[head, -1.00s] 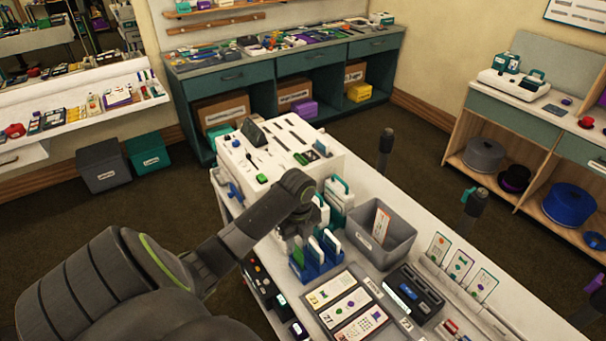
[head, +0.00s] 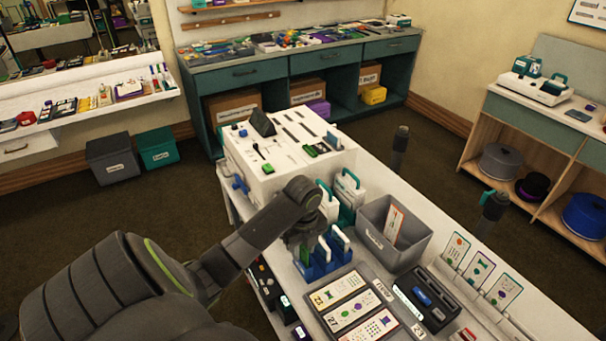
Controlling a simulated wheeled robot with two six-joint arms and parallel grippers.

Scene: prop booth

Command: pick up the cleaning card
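I cannot tell for sure which thing is the cleaning card. One white card with orange print (head: 393,224) leans upright inside the grey bin (head: 408,259). Several printed cards (head: 349,310) lie flat in a dark tray on the white cart. A blue rack (head: 322,263) holds upright pieces with white and green tops. My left gripper (head: 306,239) points down at the left back side of this rack, left of the grey bin. Its fingertips are too dark and partly hidden to show whether they are open or touching anything. My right gripper is out of view.
A white box with small tools on top (head: 285,150) stands behind the rack. White and teal handled cases (head: 347,196) stand close to my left gripper. A black tray (head: 426,297) and several upright cards (head: 480,268) are at the right. Two dark posts (head: 401,147) rise beyond the cart.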

